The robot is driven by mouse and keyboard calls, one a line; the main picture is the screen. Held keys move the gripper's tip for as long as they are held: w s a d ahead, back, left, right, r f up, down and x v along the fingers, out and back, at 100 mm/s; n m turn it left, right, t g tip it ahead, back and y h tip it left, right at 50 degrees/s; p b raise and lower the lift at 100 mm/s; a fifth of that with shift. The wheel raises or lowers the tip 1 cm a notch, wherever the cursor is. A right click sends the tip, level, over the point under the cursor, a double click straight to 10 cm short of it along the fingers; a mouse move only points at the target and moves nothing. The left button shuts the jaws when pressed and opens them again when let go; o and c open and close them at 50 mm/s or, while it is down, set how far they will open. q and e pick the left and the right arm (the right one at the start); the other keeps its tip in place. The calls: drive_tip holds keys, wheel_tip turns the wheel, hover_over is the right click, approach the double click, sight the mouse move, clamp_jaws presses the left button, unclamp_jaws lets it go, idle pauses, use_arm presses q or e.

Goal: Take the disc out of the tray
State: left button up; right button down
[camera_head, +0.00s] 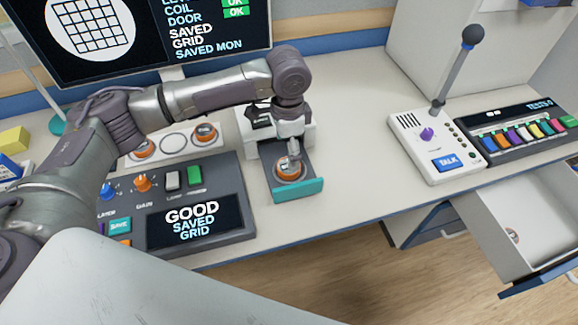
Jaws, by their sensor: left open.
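The tray (297,190) with a teal front edge sticks out of a small white device (247,130) on the desk. A disc (289,170) with an orange rim lies in the tray. My left gripper (292,156) points down right over the disc, its arm reaching in from the left. It is open; the fingers look small and cover part of the disc, and I cannot tell whether they touch it. My right gripper is not in view.
A control panel (235,235) reading "GOOD SAVED GRID" stands left of the tray. A white holder (173,143) behind it carries two orange-rimmed discs. A talk box with microphone (440,172) is at right, above an open drawer (540,225). The desk between is clear.

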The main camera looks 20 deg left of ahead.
sight(283, 171)
use_arm(q)
drive_tip(key=shift+w+f, duration=0.1)
drive_tip(key=shift+f, duration=0.6)
wheel_tip(283, 171, down, 4)
drive_tip(key=shift+w+f, duration=0.1)
drive_tip(key=shift+f, duration=0.35)
drive_tip(key=shift+c, duration=0.3)
drive_tip(key=c, duration=1.2)
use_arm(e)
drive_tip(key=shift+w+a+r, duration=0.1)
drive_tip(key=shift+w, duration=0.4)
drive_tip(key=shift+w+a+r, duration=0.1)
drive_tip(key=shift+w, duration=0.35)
use_arm(q)
drive_tip(key=shift+r, duration=0.1)
